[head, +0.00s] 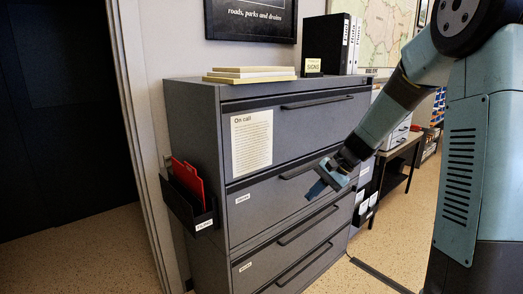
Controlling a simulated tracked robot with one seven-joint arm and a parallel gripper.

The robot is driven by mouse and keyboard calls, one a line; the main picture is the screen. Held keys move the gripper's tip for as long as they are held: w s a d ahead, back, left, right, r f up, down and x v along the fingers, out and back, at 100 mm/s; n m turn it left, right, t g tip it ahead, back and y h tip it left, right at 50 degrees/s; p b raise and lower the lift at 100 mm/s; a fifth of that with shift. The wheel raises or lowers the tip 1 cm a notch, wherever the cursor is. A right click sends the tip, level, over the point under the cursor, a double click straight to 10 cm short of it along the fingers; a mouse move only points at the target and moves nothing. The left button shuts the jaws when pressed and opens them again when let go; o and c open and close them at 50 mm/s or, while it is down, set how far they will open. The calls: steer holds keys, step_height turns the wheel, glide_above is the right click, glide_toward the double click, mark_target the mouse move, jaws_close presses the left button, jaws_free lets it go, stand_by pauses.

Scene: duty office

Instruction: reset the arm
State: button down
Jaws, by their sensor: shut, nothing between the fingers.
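My gripper (318,188) is at the end of my arm, which reaches in from the right. It is shut and empty, its blue fingers pointing down and left. It hangs in front of the second drawer of a grey filing cabinet (215,130). I cannot tell how wide the gap to the drawer front is. The cabinet's drawers look closed.
A wall pocket labelled FILING (190,205) with red folders (188,180) hangs on the cabinet's left side. A dark doorway (60,110) is at left. A side table (398,150) stands behind my arm.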

steer(key=s+d+r+n+t+h, duration=0.1)
steer(key=s+r, duration=0.3)
steer(key=s, duration=0.5)
steer(key=s+d+r+n+t+h, duration=0.2)
steer(key=s+d+r+n+h, duration=0.1)
steer(key=s, duration=0.6)
steer(key=s+d+r+n+t+h, duration=0.2)
steer(key=s+d+r+h, duration=0.1)
steer(key=s+r, duration=0.4)
steer(key=shift+s+d+h, duration=0.3)
steer(key=shift+s+d, duration=0.15)
steer(key=shift+s, duration=0.55)
steer(key=c, duration=1.8)
jaws_free()
steer(key=shift+c, duration=0.2)
